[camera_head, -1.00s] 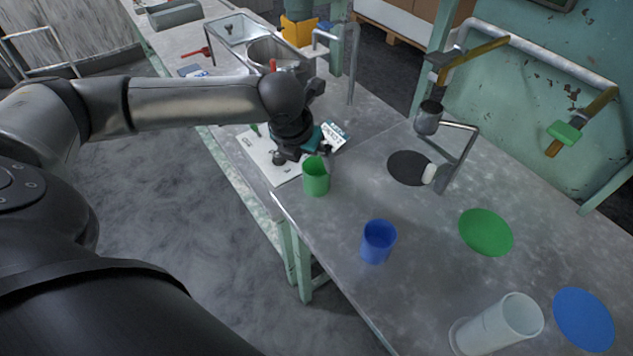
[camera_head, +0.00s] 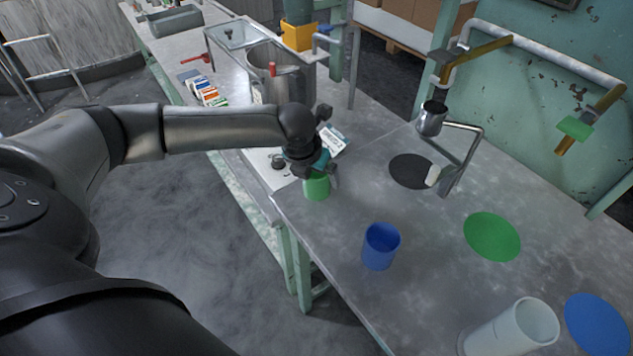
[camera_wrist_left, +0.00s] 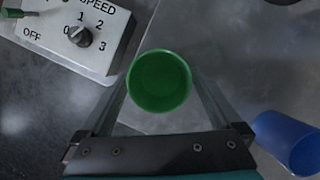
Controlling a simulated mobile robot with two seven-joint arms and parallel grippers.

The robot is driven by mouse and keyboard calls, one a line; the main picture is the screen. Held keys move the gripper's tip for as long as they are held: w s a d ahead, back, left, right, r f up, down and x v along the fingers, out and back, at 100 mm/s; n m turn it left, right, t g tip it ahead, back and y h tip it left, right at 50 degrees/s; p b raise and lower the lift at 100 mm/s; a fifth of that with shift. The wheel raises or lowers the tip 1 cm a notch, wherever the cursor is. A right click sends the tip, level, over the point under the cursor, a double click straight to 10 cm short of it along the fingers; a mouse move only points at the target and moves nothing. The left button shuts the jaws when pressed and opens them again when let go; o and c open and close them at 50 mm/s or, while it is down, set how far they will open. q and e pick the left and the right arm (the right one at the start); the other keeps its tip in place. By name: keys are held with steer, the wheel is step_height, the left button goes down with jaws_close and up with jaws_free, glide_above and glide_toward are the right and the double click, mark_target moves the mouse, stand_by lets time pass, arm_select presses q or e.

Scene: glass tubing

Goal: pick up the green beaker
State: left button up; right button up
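The green beaker (camera_head: 316,189) stands upright near the left edge of the grey table. My left gripper (camera_head: 322,172) is right above it and covers its rim in the head view. In the left wrist view, the round green beaker (camera_wrist_left: 159,82) sits between the two fingers of my left gripper (camera_wrist_left: 162,78). The fingers are apart, one on each side of the beaker; I cannot tell whether they touch it. My right gripper is not in view.
A blue beaker (camera_head: 380,246) stands nearby, and a clear cylinder (camera_head: 513,328) stands at the front. Green (camera_head: 492,237) and blue discs (camera_head: 596,324) lie on the table. A control box (camera_wrist_left: 75,32) with a speed knob is beside the green beaker. A metal stand (camera_head: 462,160) is behind.

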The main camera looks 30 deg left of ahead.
arm_select(q)
steer(key=c, duration=1.2)
steer(key=shift+c, duration=0.2)
